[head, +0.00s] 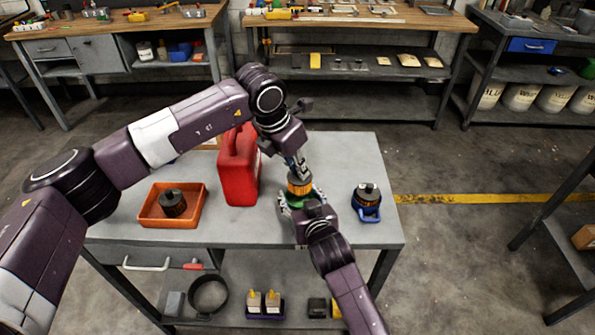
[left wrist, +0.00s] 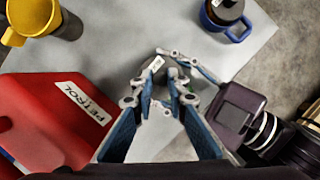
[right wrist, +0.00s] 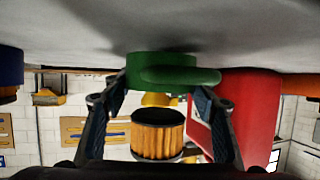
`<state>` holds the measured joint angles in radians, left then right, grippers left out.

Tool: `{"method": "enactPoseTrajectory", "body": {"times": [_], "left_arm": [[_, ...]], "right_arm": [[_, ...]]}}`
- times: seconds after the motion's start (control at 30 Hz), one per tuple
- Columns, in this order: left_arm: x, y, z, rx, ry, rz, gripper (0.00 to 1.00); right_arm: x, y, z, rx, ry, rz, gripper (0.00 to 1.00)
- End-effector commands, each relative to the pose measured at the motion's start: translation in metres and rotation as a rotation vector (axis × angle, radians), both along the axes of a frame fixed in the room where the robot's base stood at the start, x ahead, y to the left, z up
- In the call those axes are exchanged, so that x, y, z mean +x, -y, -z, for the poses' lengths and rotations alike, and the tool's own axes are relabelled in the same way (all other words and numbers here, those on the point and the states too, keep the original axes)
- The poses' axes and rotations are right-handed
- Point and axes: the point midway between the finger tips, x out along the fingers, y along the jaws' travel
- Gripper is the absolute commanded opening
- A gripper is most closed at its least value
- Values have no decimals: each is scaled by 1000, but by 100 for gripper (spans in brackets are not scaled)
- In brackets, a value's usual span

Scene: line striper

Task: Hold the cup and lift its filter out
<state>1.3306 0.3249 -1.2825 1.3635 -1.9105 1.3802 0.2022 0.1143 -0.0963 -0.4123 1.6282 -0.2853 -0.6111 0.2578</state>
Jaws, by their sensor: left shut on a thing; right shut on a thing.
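The green cup (right wrist: 165,72) is between the fingers of my right gripper (right wrist: 160,98), at the middle of the table; it also shows in the head view (head: 318,196). The right wrist picture is upside down, with the tabletop at its top. The orange pleated filter (right wrist: 158,138), with a dark end face, is above the cup with a visible gap, clear of its rim. It also shows in the head view (head: 300,188). My left gripper (head: 295,164) is shut on the filter's top from above. The exact grip is partly hidden.
A red petrol can (head: 238,170) stands just left of the cup. An orange tray (head: 150,215) with a dark round part lies further left. A blue cup (head: 367,212) stands at right. A yellow cup (left wrist: 30,20) shows in the left wrist view.

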Motion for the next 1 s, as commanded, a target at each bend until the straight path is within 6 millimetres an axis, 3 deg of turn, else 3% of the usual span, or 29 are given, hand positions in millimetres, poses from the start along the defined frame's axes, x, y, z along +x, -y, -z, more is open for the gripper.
{"method": "enactPoseTrajectory", "body": {"times": [0.27,0.3,0.47,0.8,1.0], "left_arm": [[0,0,-3,-1,-1,0,0],[0,0,-3,-1,-1,0,0],[0,0,-3,-1,-1,0,0],[0,0,-3,0,-1,0,0],[0,0,-3,0,-1,0,0]], "right_arm": [[0,0,0,0,-1,0,29],[0,0,0,0,-1,0,55],[0,0,0,0,-1,0,73],[-2,1,0,0,-1,0,74],[-21,5,-8,0,0,0,74]]}}
